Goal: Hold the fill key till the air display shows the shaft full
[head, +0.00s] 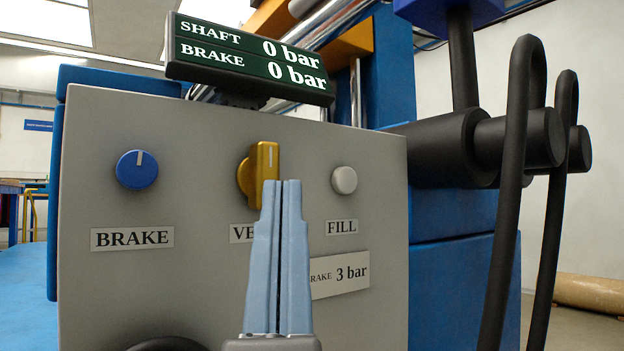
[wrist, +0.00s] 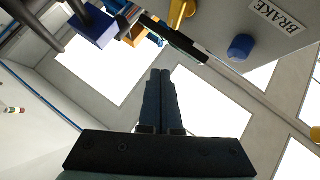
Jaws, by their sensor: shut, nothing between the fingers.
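The fill key (head: 344,180) is a round, pale grey button above the FILL label (head: 341,227) on the right of the grey panel (head: 120,290). The air display (head: 249,58) above the panel reads SHAFT 0 bar and BRAKE 0 bar. My gripper (head: 282,184) is shut and empty, with its light blue fingers upright in front of the panel. Its tips are left of the fill key, just below the yellow knob (head: 264,168), and look apart from the key. In the wrist view, my shut gripper (wrist: 160,72) points toward the ceiling; the fill key is not visible there.
A blue BRAKE dial (head: 137,169) is on the panel's left; it also shows in the wrist view (wrist: 241,47). My fingers partly hide the yellow knob's label and a "3 bar" plate (head: 342,275). Black hoses (head: 508,190) and a dark roller (head: 440,150) stand to the right.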

